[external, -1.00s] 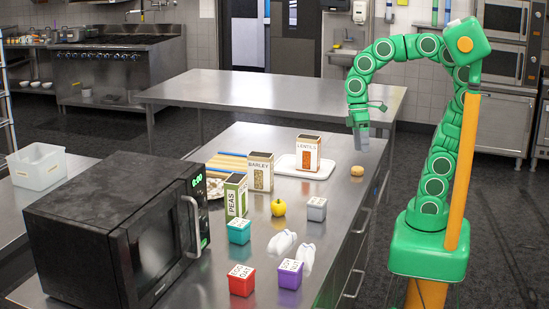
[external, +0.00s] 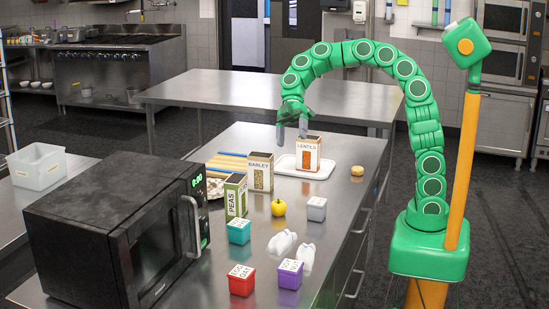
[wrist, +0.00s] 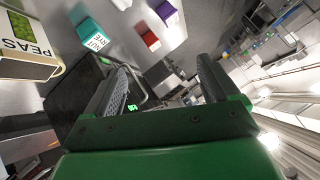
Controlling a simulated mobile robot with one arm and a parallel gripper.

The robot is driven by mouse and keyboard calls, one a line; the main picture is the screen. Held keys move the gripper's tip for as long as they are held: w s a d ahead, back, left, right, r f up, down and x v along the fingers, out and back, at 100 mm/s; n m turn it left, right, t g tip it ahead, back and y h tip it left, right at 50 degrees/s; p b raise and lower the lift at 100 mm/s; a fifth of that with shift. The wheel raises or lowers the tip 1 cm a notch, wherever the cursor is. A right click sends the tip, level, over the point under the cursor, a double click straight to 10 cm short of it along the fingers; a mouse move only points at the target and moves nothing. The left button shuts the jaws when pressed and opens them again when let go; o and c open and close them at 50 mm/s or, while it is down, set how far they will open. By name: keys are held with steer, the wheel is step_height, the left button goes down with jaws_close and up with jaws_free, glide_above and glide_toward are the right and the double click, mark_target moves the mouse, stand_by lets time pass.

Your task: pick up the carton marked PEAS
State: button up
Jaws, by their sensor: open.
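The PEAS carton (external: 235,196) is a green and white box standing upright on the steel counter, just right of the microwave. It also shows at the upper left edge of the wrist view (wrist: 26,55), partly cut off. My gripper (external: 292,132) is open and empty. It hangs above the back of the counter, near the LENTILS carton (external: 308,152), up and to the right of the PEAS carton and apart from it.
The BARLEY carton (external: 260,172) stands close behind the PEAS carton. A black microwave (external: 115,230) fills the counter's left side. A yellow pepper (external: 278,207), a teal box (external: 239,231), and red (external: 241,280) and purple (external: 289,274) boxes stand nearby. A white tray (external: 325,173) holds the LENTILS carton.

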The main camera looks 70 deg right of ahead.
steer(key=w+f+n+y, duration=0.2)
steer(key=w, duration=0.7)
steer(key=n+t+y, duration=0.2)
steer(key=n, duration=0.1)
glide_above(238, 176)
steer(key=d, duration=0.3)
step_height(238, 176, down, 5)
steer(key=f, duration=1)
steer(key=shift+w+a+f, duration=0.1)
steer(key=shift+w+a, duration=0.05)
steer(key=shift+a, duration=0.1)
steer(key=shift+x, duration=2.45)
steer(key=shift+c, duration=0.4)
jaws_close()
